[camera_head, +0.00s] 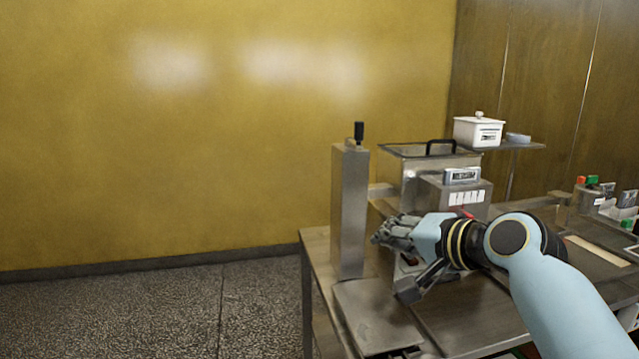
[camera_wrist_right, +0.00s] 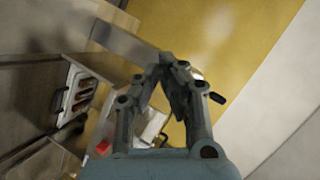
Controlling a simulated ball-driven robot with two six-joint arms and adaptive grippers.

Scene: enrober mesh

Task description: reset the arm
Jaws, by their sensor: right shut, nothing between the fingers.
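My right arm (camera_head: 560,290) reaches in from the lower right of the head view, over the steel machine. My right gripper (camera_head: 382,237) is shut and empty, just right of the tall steel column (camera_head: 349,215). In the right wrist view the fingers of my right gripper (camera_wrist_right: 172,62) come together with nothing held between them. Part of the machine behind the gripper is hidden by it. My left gripper is not in view.
A steel tank with a black handle (camera_head: 441,143) stands behind the gripper. A white lidded box (camera_head: 478,131) sits on a shelf at the back. A flat steel plate (camera_head: 375,317) is at the front left. Small bottles (camera_head: 592,181) stand at the right. The floor at left is clear.

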